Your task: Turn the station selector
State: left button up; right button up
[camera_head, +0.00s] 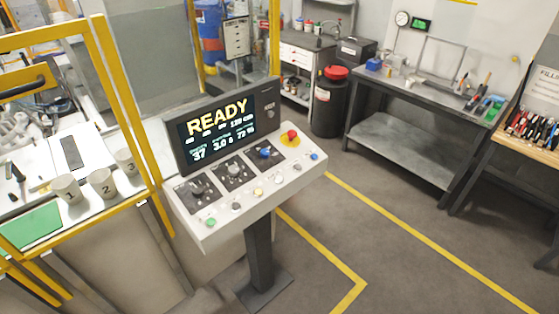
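A white control console (250,219) stands on a dark post near the middle of the view. Its sloped top carries three black square plates with rotary controls: a left dark knob (198,189), a middle grey knob (233,170) and a right blue knob (265,152). Their labels are too small to read, so I cannot tell which is the station selector or where it points. A screen (224,124) behind them reads READY. Neither of my grippers is in view, and nothing touches the console.
A red button (292,134) on a yellow base and several small coloured buttons share the panel. A yellow-framed cell with numbered cups (103,183) is at left. A workbench (400,148) and a black bin (331,105) stand behind. Floor right of the console is clear.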

aim_at(197, 190)
jog(key=i+j+u, duration=0.45)
jog(key=i+u, duration=0.65)
jog(key=i, duration=0.1)
